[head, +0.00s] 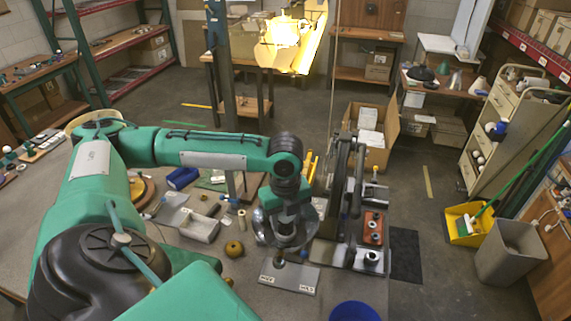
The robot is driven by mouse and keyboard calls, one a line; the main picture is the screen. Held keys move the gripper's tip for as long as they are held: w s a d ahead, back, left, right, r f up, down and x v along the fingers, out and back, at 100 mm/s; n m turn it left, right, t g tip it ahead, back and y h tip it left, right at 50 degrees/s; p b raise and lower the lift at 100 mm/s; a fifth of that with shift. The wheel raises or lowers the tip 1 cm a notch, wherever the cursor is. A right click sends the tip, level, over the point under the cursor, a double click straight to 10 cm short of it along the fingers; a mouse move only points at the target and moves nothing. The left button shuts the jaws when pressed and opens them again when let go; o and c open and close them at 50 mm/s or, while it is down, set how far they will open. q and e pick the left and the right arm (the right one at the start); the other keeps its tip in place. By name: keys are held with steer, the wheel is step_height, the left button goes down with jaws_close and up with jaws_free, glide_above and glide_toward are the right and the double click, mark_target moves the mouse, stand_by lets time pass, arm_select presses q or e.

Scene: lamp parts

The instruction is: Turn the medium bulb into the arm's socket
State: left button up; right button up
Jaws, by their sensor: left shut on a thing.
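My left arm reaches in from the left, and its gripper (281,244) points down above a grey labelled plate (291,280). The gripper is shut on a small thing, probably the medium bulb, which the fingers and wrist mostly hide. A small dark piece shows just below the fingers, over the plate's back left part. To the right, a dark upright lamp arm (342,180) stands on the bench; I cannot make out its socket. My right gripper is not in view.
A red block (373,228) and a black mat (405,255) are at the right. A blue bin (355,312) is at the front edge.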

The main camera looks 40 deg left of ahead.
arm_select(q)
steer(key=m, duration=0.5)
steer(key=shift+m, duration=0.4)
steer(key=shift+m, duration=0.3)
steer(key=o, duration=0.4)
steer(key=shift+m, duration=0.3)
steer(key=o, duration=0.5)
steer(key=shift+o, duration=0.2)
